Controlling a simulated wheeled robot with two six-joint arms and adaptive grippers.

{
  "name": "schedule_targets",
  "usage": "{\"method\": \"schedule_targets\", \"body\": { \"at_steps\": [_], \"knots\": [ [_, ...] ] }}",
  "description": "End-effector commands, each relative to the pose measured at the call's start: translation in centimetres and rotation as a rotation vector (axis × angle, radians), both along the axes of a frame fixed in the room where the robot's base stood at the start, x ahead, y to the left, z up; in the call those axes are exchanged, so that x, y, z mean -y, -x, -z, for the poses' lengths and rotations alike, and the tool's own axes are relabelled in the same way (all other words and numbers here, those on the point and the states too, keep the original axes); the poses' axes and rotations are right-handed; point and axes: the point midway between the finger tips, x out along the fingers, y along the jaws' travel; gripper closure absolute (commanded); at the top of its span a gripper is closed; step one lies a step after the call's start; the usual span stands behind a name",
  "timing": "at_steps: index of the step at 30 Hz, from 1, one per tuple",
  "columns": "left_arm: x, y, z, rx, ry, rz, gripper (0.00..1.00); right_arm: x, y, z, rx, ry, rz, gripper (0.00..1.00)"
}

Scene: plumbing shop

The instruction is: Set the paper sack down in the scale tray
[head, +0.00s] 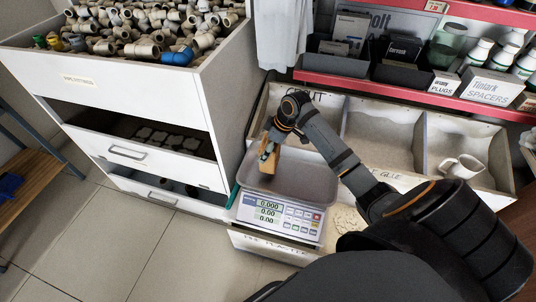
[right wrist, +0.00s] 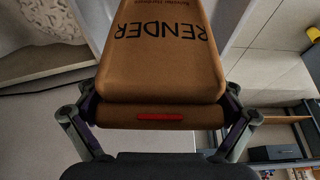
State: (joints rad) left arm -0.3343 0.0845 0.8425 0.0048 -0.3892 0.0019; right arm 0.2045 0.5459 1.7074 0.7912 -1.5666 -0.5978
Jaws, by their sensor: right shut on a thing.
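The paper sack (head: 268,167) is brown and small in the head view, hanging from my right gripper (head: 270,148) over the left part of the scale tray (head: 313,180). In the right wrist view the sack (right wrist: 160,60) fills the space between the fingers, with RENDER printed on it and a red mark on its folded end. My right gripper (right wrist: 160,112) is shut on it from both sides. The scale (head: 277,216) is white, and its display reads zeros. The sack's lower end appears close to the tray; the gap cannot be judged. My left gripper is not in view.
A white drawer cabinet (head: 140,105) topped with pipe fittings stands left of the scale. Open bins (head: 385,135) lie behind and right, one holding a white mug (head: 461,167). A red-edged shelf (head: 400,92) with bottles and boxes is above them. Floor tiles are clear at lower left.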

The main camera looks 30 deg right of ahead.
Motion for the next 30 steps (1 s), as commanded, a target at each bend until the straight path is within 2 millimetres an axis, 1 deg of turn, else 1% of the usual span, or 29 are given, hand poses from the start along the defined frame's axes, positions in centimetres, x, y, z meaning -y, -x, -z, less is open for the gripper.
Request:
{"method": "schedule_targets", "body": {
  "at_steps": [2, 6, 9, 13, 18, 19, 20, 21, 25, 30],
  "knots": [
    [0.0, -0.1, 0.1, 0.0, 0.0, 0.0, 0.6, 0.0, 0.0, 0.6, 0.002, -0.001, 0.0, 0.69],
    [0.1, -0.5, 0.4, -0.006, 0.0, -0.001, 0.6, -0.1, 0.0, 3.0, 0.0, -0.003, 0.0, 0.69],
    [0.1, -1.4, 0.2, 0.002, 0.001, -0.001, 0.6, -0.1, 0.0, 4.5, 0.001, -0.002, 0.001, 0.69],
    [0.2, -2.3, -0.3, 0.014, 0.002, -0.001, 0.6, 0.0, -0.1, 4.7, 0.003, 0.0, 0.0, 0.69],
    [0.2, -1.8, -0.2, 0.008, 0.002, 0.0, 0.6, 0.0, 0.0, 4.7, 0.002, 0.0, -0.001, 0.69],
    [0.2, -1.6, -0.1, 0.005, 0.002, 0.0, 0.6, 0.0, 0.1, 5.0, -0.002, 0.0, 0.001, 0.05],
    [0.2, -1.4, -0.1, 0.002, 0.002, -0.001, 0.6, 0.0, 0.1, 4.9, -0.002, 0.0, 0.001, 0.01],
    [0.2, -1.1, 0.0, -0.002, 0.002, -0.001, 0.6, 0.0, 0.1, 4.9, -0.002, 0.0, 0.001, 0.0],
    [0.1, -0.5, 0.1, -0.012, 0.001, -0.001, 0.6, 0.0, 0.1, 4.9, -0.002, 0.0, 0.001, 0.0],
    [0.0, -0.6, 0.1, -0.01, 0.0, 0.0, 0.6, 0.0, 0.0, 4.8, -0.001, 0.0, 0.001, 0.0]
  ]
}}
